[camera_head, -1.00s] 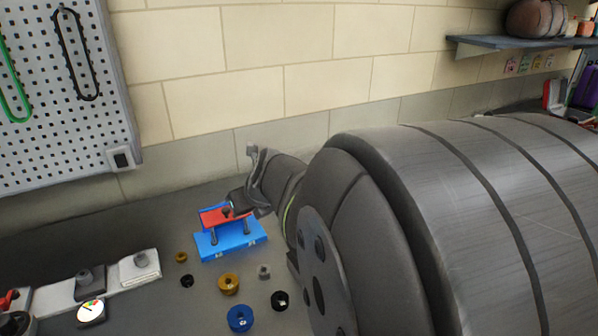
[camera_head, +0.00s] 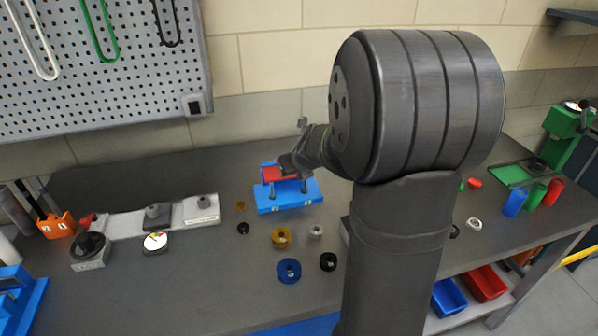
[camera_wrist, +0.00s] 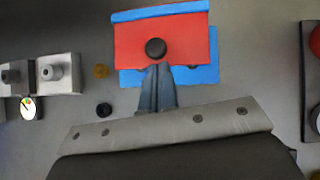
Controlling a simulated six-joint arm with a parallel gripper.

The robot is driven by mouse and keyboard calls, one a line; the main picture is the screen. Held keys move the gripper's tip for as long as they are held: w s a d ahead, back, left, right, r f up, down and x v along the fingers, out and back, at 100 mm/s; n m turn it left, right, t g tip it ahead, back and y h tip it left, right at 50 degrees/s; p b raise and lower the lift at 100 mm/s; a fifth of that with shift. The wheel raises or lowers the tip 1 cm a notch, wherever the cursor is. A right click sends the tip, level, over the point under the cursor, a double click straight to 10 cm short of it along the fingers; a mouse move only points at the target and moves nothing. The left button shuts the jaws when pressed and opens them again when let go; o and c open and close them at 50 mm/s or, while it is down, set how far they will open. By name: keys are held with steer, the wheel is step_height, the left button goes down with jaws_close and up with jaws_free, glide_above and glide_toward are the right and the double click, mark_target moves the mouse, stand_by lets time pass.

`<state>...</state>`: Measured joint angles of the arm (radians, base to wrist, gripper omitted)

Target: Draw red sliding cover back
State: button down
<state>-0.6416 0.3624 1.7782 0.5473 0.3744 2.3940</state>
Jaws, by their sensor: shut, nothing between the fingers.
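The red sliding cover (camera_wrist: 132,45) is a flat plate with a dark round knob (camera_wrist: 155,48) in its middle. It lies on a blue base (camera_wrist: 208,70), and a blue strip runs along its far edge in the wrist view.
Several small rings and knobs lie in front of the base, including a blue ring (camera_head: 289,270) and a gold ring (camera_head: 281,237). A pale rail with clamps (camera_head: 200,209) and a dial (camera_head: 155,241) stand left. A wall is behind.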

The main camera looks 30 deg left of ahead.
steer(key=shift+w+a, duration=0.15)
steer(key=shift+w+a, duration=2.5)
steer(key=shift+a, duration=0.05)
steer(key=shift+d, duration=0.1)
steer(key=shift+s+d+r, duration=0.1)
steer(key=shift+s+d, duration=0.1)
steer(key=shift+d, duration=0.05)
steer(key=d, duration=0.1)
steer(key=s+d+r, duration=0.1)
steer(key=s+d, duration=0.1)
steer(key=shift+s+d+r, duration=0.1)
steer(key=shift+s+r, duration=0.1)
steer(key=shift+r, duration=0.1)
steer(key=v, duration=0.8)
steer(key=shift+s+d+r, duration=0.15)
steer(key=shift+d+r, duration=0.1)
steer(key=shift+d, duration=0.05)
steer(key=shift+a+f, duration=0.1)
